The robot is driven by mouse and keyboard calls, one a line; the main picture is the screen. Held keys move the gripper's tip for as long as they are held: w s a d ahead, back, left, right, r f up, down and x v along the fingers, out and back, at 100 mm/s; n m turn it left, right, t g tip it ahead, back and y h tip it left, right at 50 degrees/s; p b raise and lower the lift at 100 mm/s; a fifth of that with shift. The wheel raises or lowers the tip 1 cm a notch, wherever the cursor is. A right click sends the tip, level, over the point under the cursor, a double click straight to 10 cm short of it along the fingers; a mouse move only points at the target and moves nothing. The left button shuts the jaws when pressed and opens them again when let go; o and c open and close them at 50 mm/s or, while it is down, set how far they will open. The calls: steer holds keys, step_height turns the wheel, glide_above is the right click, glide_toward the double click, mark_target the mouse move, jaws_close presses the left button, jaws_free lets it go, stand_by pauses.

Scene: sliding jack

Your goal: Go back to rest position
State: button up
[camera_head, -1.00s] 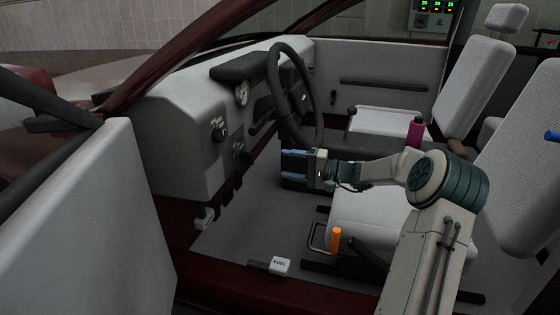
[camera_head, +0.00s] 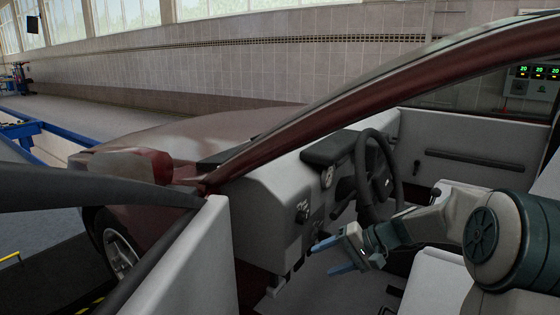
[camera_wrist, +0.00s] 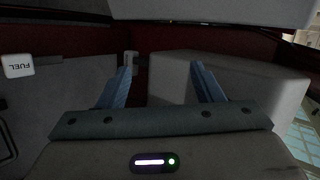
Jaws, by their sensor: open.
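My gripper (camera_head: 334,257) is inside the open front of a dark red car, below and left of the steering wheel (camera_head: 380,178). Its two blue fingers are apart and hold nothing. In the wrist view, my gripper (camera_wrist: 165,88) points toward the car's interior, with a pale grey panel past the right finger. A white FUEL lever (camera_wrist: 18,66) shows at the left edge of the wrist view, apart from the fingers. My arm reaches in from the right of the head view.
The grey dashboard (camera_head: 262,212) stands left of my gripper. The open door (camera_head: 190,262) is at the lower left. A red roof pillar (camera_head: 330,110) crosses above. A pale seat (camera_head: 430,285) lies close under my arm. A blue frame (camera_head: 40,130) stands outside at the far left.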

steer(key=s+d+r+n+h+p, duration=0.2)
steer(key=s+r+h+p, duration=0.8)
steer(key=s+r+p, duration=1.1)
steer(key=s+r+n, duration=0.1)
steer(key=s+r, duration=0.1)
steer(key=s, duration=0.3)
